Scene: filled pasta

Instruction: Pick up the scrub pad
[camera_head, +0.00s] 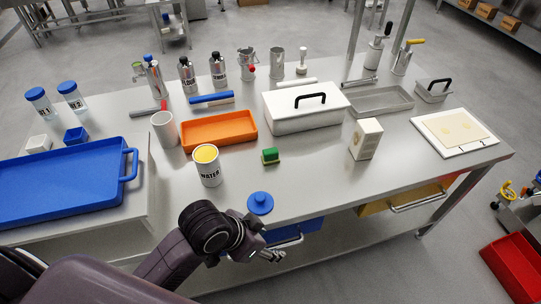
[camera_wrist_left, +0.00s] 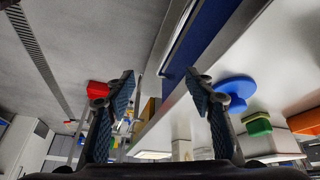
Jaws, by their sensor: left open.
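The scrub pad (camera_head: 270,155) is a small block, green on top with a yellow layer below. It lies on the metal table in front of the orange tray. It also shows in the left wrist view (camera_wrist_left: 257,125), to the right of the fingers. My left gripper (camera_head: 272,255) is at the table's front edge, nearer to me than the pad and apart from it. In the left wrist view its two fingers (camera_wrist_left: 165,95) are spread with nothing between them. My right gripper is not in view.
A round blue lid (camera_head: 260,203) lies between my left gripper and the pad. A blue drawer (camera_head: 296,232) is below the edge.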

